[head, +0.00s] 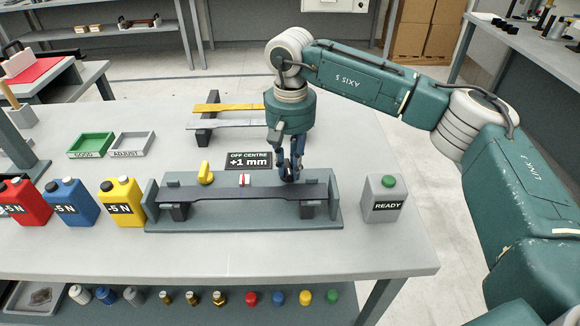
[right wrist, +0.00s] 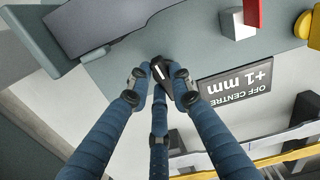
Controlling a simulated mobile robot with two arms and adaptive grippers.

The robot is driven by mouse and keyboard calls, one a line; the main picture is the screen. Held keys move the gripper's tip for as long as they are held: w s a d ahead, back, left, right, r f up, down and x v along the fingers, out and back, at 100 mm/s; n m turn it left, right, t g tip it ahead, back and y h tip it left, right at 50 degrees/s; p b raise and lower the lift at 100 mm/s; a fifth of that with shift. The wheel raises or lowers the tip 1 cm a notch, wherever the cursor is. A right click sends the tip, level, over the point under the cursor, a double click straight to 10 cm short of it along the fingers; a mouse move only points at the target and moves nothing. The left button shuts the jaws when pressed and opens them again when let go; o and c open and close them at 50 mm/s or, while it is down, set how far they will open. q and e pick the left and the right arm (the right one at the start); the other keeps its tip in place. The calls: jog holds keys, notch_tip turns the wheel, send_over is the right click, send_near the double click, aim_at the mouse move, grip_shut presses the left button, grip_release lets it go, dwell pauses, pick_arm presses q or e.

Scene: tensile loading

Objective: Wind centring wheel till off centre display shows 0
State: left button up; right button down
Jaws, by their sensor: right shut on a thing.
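The off centre display (head: 248,160) reads +1 mm; it also shows upside down in the right wrist view (right wrist: 238,87). My right gripper (head: 291,174) points down behind the right part of the fixture, just right of the display. In the right wrist view its fingers (right wrist: 158,80) are closed around a dark knob with a white mark, the centring wheel (right wrist: 160,69). The fingers hide much of the wheel. A dark bar (head: 243,192) lies across two supports of the grey fixture (head: 240,224). My left gripper is out of view.
A box with a green button reads READY (head: 382,206) at right.

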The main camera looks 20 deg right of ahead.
dwell(0.3)
jog(key=c, duration=1.5)
grip_release()
jog(key=shift+c, duration=0.2)
jog(key=shift+r, duration=0.15)
notch_tip(320, 180, up, 12)
